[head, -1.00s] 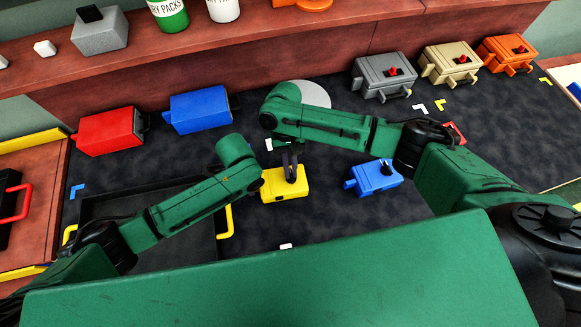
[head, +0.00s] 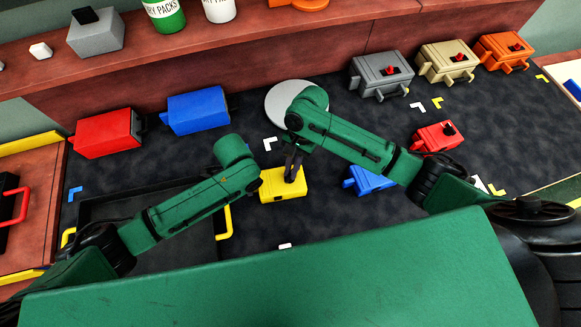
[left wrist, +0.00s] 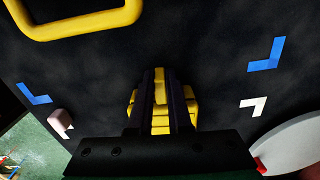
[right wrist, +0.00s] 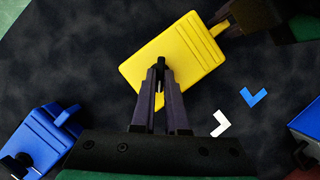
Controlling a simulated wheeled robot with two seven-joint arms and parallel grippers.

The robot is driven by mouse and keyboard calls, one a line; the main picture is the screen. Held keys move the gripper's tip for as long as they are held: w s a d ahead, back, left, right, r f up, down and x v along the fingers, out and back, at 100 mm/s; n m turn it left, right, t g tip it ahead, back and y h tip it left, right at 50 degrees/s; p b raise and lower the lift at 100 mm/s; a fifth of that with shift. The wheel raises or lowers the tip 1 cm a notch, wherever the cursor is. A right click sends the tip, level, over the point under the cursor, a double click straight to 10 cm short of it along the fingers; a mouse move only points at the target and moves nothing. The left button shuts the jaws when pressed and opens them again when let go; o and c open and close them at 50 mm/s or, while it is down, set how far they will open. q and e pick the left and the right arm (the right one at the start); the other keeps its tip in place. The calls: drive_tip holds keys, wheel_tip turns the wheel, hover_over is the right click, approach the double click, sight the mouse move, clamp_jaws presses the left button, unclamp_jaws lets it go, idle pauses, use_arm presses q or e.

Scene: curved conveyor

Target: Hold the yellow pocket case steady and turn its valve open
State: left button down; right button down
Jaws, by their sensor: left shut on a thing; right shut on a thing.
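The yellow pocket case (head: 270,190) lies on the dark mat in the middle of the head view. It also shows in the right wrist view (right wrist: 150,70), with ridges on its upper face. My right gripper (head: 293,172) reaches down onto its top. In the right wrist view its fingertips (right wrist: 161,72) are shut on the small dark valve, which they mostly hide. My left gripper (right wrist: 226,24) is shut on the case's far end in that view. In the left wrist view its fingers (left wrist: 161,85) cover most of the yellow case (left wrist: 160,120). The valve's angle cannot be told.
A blue case (head: 366,181) lies close right, partly behind my right arm; a red case (head: 434,136) lies beyond. A grey disc (head: 280,100) is behind. A dark tray with yellow handles (head: 224,222) is left. More cases line the mat's back.

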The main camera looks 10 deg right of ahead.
drive_tip(key=m+t, duration=0.1)
drive_tip(key=m, duration=0.1)
drive_tip(key=m+y, duration=0.1)
drive_tip(key=m, duration=0.2)
drive_tip(key=shift+s+d+m+t, duration=0.1)
drive_tip(key=shift+s+m+t, duration=0.1)
drive_tip(key=shift+m+t, duration=0.15)
drive_tip(key=shift+s+m+t+y, duration=0.15)
drive_tip(key=shift+m+t, duration=0.3)
drive_tip(key=shift+m, duration=0.5)
drive_tip(key=shift+w+m+t+y, duration=0.15)
drive_tip(key=shift+m+t, duration=0.25)
drive_tip(key=shift+m, duration=0.5)
drive_tip(key=shift+s, duration=0.1)
drive_tip(key=c, duration=0.9)
unclamp_jaws()
drive_tip(key=v, duration=1.2)
drive_tip(key=shift+r, duration=0.1)
